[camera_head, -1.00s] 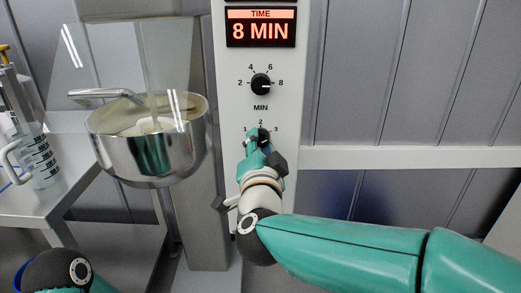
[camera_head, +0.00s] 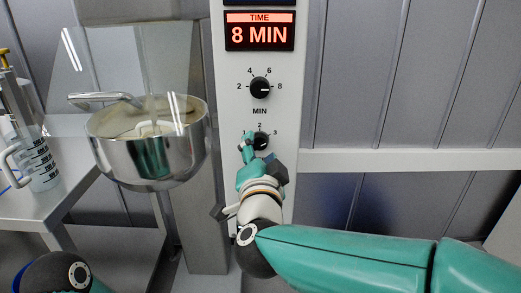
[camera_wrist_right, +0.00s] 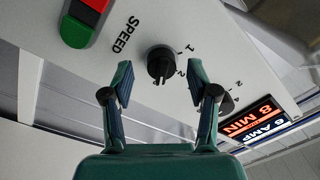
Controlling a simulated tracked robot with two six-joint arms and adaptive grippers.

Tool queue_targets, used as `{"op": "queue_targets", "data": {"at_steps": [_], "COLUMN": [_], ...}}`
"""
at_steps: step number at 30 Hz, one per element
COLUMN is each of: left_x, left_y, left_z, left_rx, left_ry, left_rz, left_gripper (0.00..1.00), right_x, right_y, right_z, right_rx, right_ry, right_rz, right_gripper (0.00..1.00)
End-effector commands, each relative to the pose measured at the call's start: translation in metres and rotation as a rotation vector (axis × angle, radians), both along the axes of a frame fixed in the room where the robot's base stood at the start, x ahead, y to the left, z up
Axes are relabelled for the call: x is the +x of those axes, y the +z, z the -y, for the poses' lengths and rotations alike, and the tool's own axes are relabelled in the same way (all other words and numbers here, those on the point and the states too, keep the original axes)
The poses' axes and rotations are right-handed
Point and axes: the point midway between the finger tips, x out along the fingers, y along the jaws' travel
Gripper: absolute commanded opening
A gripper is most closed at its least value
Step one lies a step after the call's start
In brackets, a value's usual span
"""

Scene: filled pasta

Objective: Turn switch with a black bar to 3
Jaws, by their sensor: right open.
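The lower switch (camera_head: 262,141) is a round black knob on a pale panel, labelled 2 and 3 in the head view; its left side is partly covered. In the right wrist view the switch (camera_wrist_right: 160,62) has a narrow black bar, with 1 and 2 beside it and SPEED to the left. I cannot tell surely which number the bar points to. My right gripper (camera_head: 246,142) is open just left of the switch in the head view. In its wrist view the open fingers (camera_wrist_right: 160,70) flank the switch with gaps and hold nothing. My left gripper is out of view.
Above is a MIN knob (camera_head: 260,87) set at 8, under a display (camera_head: 260,31) reading 8 MIN. A steel bowl (camera_head: 150,145) hangs to the left, near a table (camera_head: 60,195) with a jug (camera_head: 38,165). Red and green buttons (camera_wrist_right: 82,22) show in the wrist view.

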Motion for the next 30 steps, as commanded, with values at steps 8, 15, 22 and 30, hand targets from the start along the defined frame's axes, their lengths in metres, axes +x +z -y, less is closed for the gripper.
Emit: {"op": "queue_targets", "data": {"at_steps": [8,15,22,30], "left_x": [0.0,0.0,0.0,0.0], "left_y": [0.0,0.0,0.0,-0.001], "left_z": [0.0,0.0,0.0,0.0], "left_rx": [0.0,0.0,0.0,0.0], "left_ry": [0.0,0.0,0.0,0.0], "left_rz": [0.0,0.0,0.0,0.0], "left_gripper": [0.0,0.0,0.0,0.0], "right_x": [-0.052,-0.094,-0.108,-0.108], "right_y": [-0.002,-0.005,-0.006,-0.006], "right_z": [0.001,0.002,0.003,0.003], "right_rx": [0.0,0.0,0.0,0.0], "right_ry": [0.003,0.003,-0.001,-0.001], "right_rz": [0.002,0.0,-0.001,-0.002], "right_gripper": [0.59,0.59,0.59,0.59]}}
